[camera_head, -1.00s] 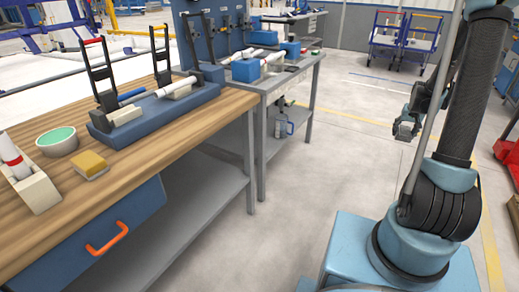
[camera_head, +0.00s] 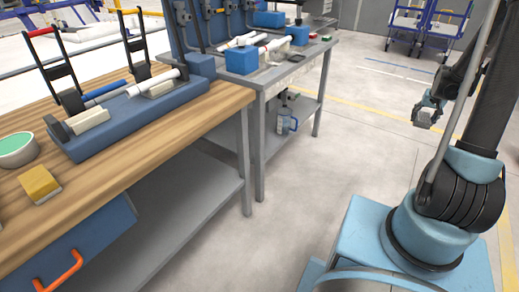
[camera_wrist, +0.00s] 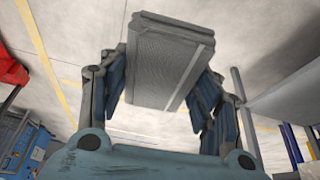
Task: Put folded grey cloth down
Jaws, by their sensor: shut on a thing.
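The folded grey cloth (camera_wrist: 165,62) shows in the wrist view as a flat grey block with a pale stripe along one side. My gripper (camera_wrist: 160,85) is shut on it, with blue-padded fingers at its left and right sides. In the head view my gripper (camera_head: 426,112) hangs over open floor to the right of the benches, and a small greyish piece shows at its end. The cloth is too small there to make out clearly.
A wooden-topped workbench (camera_head: 150,130) holds a blue pipe fixture (camera_head: 140,115), a yellow sponge-like block (camera_head: 40,184) and a green-filled bowl (camera_head: 17,150). A grey bench (camera_head: 316,62) behind it carries blue blocks and white pipes. The floor between is clear.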

